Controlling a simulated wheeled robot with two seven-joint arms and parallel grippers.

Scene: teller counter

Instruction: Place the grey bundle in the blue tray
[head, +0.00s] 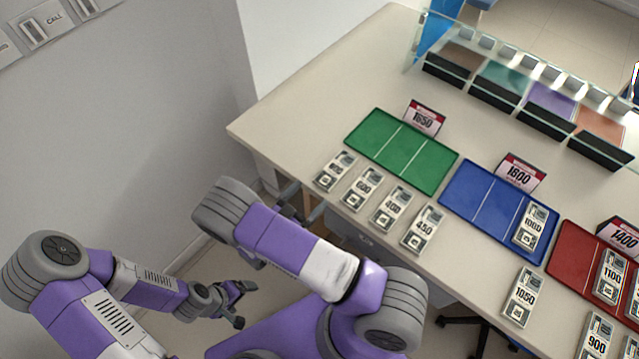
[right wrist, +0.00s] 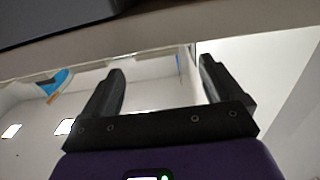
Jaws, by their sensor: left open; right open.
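Several similar grey-white banded bundles with number labels are in the head view; I cannot tell which is meant. One marked 1000 (head: 531,227) lies in the right compartment of the blue tray (head: 472,200); the tray's other two compartments are empty. A row of bundles, including one marked 400 (head: 391,208) and one marked 450 (head: 424,230), lies on the counter before the green tray. My right gripper (head: 304,203) is open, off the counter's front edge, partly behind my arm; its empty jaws show in the right wrist view (right wrist: 160,82). My left gripper (head: 243,304) is open and empty, low at left.
The empty green tray (head: 402,151) is left of the blue one; the red tray (head: 578,260) to the right holds bundles. Price signs (head: 521,172) stand behind the trays. A glass screen (head: 540,75) and dark bins (head: 497,92) line the back. The counter's left end (head: 290,125) is clear.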

